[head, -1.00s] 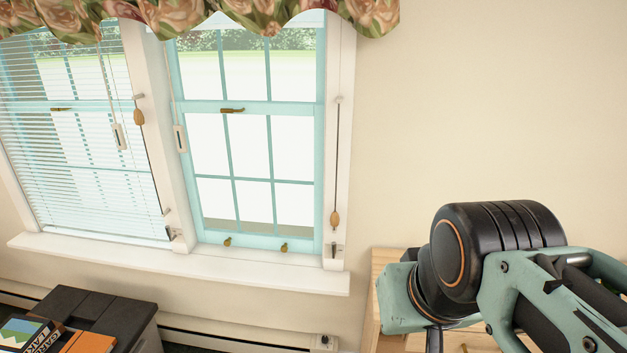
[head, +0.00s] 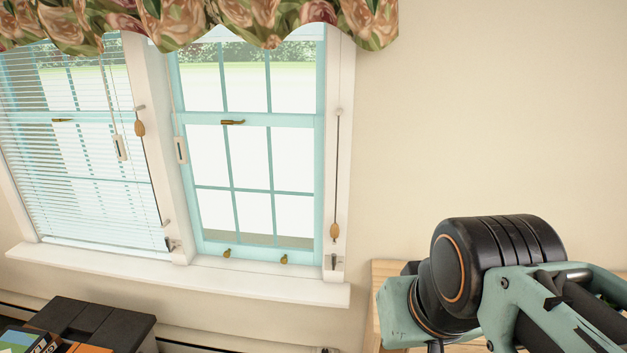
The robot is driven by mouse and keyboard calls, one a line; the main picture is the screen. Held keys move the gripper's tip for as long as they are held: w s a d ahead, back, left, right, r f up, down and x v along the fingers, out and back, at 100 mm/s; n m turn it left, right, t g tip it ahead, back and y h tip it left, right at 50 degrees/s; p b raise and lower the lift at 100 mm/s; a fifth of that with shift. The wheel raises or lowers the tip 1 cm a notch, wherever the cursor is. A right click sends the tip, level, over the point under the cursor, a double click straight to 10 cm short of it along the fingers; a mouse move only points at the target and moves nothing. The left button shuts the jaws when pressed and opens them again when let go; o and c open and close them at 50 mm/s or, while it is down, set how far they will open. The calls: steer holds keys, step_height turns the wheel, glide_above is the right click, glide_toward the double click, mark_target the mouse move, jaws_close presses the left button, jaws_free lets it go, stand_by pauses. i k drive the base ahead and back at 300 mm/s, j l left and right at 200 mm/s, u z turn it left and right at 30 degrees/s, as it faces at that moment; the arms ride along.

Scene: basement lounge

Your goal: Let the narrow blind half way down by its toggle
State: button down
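In the head view, a left window is covered by a lowered slatted blind (head: 75,165). The narrower window (head: 245,150) to its right has clear panes, with no slats showing across them. A cord with a brown wooden toggle (head: 334,231) hangs on the right frame of that window. A second brown toggle (head: 140,128) hangs on the post between the windows. Two pale flat pulls, one (head: 120,148) over the blind and one (head: 180,150) beside the post, hang on cords. My arm is at the lower right, apart from the window; my gripper's fingers are not in view.
A floral valance (head: 200,22) hides the top of both windows. A white sill (head: 190,277) runs below them. A dark box (head: 90,325) with books stands at the lower left. A wooden surface (head: 378,290) shows behind my arm. The wall at right is bare.

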mark_target(334, 230)
steer(key=i+j+z, duration=0.4)
steer(key=i+j, duration=0.2)
steer(key=j, duration=0.25)
